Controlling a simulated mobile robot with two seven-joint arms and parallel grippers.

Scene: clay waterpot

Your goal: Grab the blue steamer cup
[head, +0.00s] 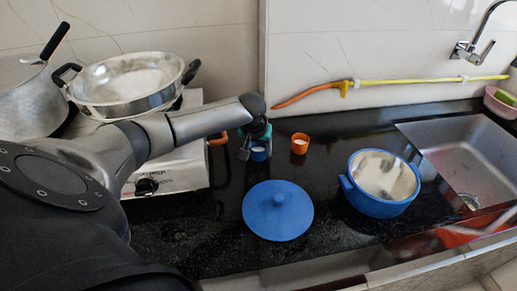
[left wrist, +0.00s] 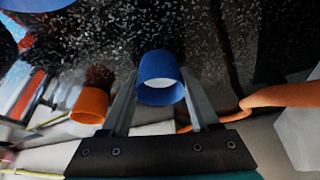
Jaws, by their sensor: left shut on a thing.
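The blue steamer cup (left wrist: 158,70) is small, with a white inside, and sits between the two fingers of my left gripper (left wrist: 160,98) in the left wrist view. In the head view the cup (head: 259,154) shows just below my left gripper (head: 252,150), on or close to the black counter; I cannot tell whether it touches. The left gripper is shut on it. An orange cup (head: 299,143) stands just to the right, apart from the gripper; it also shows in the left wrist view (left wrist: 89,105). My right gripper is not in view.
A blue lid (head: 278,211) lies on the counter in front. A blue pot (head: 382,184) stands at right, beside the sink (head: 470,150). The stove (head: 170,172) with a steel pan (head: 128,82) is at left. An orange and yellow hose (head: 390,82) runs along the wall.

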